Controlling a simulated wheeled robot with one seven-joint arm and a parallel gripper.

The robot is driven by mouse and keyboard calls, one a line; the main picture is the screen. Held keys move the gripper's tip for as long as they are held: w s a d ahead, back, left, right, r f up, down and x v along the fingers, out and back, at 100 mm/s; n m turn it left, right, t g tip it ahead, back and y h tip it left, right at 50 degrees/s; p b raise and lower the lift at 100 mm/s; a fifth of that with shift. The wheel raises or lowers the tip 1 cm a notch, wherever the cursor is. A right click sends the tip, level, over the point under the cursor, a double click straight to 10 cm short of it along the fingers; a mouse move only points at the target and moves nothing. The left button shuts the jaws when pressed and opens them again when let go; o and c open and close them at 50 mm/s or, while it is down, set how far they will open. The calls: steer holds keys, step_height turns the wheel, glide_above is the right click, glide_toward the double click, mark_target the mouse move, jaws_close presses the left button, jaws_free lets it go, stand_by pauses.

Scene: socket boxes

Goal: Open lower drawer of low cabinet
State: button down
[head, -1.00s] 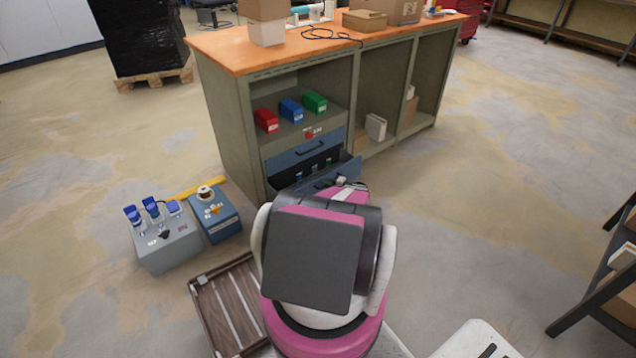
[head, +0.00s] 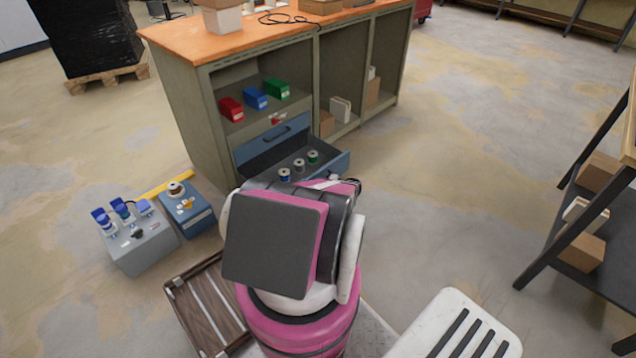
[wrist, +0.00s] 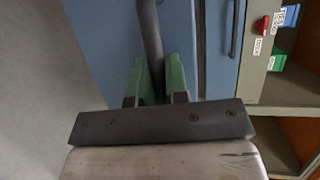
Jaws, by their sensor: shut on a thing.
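The low cabinet (head: 190,120) has an orange top, and its left bay holds two blue drawers. The lower drawer (head: 336,167) is pulled well out, with several small spools (head: 299,165) showing inside. The upper drawer (head: 268,143) is closed. In the wrist view, my gripper (wrist: 157,75) has its green fingers on either side of the lower drawer's dark bar handle (wrist: 151,25) and is shut on it. The lower drawer's blue front (wrist: 105,45) is behind it. In the head view, my arm hides the fingers and handle.
Red, blue (head: 255,98) and green bins sit on the shelf above the drawers. A grey box with blue-topped items (head: 140,247) and a blue box (head: 188,210) stand on the floor at left. A dark shelf rack (head: 570,220) is at right. Floor right of the cabinet is clear.

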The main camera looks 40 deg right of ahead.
steer(key=shift+d, duration=0.1)
steer(key=c, duration=1.4)
jaws_free()
steer(key=v, duration=1)
steer(key=shift+s+d, duration=0.15)
steer(key=shift+s, duration=0.25)
